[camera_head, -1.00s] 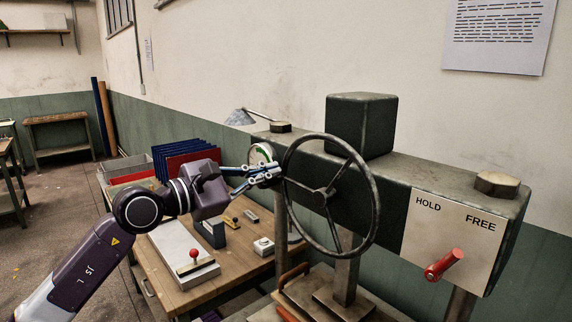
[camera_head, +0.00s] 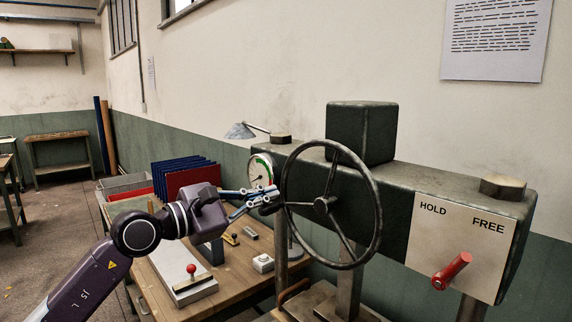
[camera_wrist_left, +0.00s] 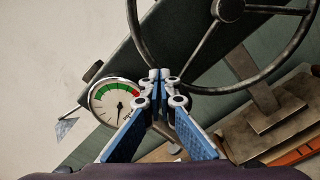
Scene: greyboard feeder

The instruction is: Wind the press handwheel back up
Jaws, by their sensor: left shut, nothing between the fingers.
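The press handwheel (camera_head: 375,225) is a dark three-spoke wheel on the front of the green press head. One spoke points left, one up and slightly right, one down-right. My left gripper (camera_head: 274,199) is at the left side of its rim, beside the end of the left spoke. Its blue-padded fingers are shut with nothing between them. In the left wrist view the closed fingertips (camera_wrist_left: 160,76) lie close to the wheel rim (camera_wrist_left: 136,40); I cannot tell if they touch. My right gripper is not in view.
A red lever (camera_head: 452,271) sits on the HOLD/FREE plate (camera_head: 425,240) at right. A round gauge (camera_head: 260,168) is behind my left gripper. The wooden bench (camera_head: 232,275) below carries a grey block with a red knob (camera_head: 191,268) and blue dividers (camera_head: 187,160).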

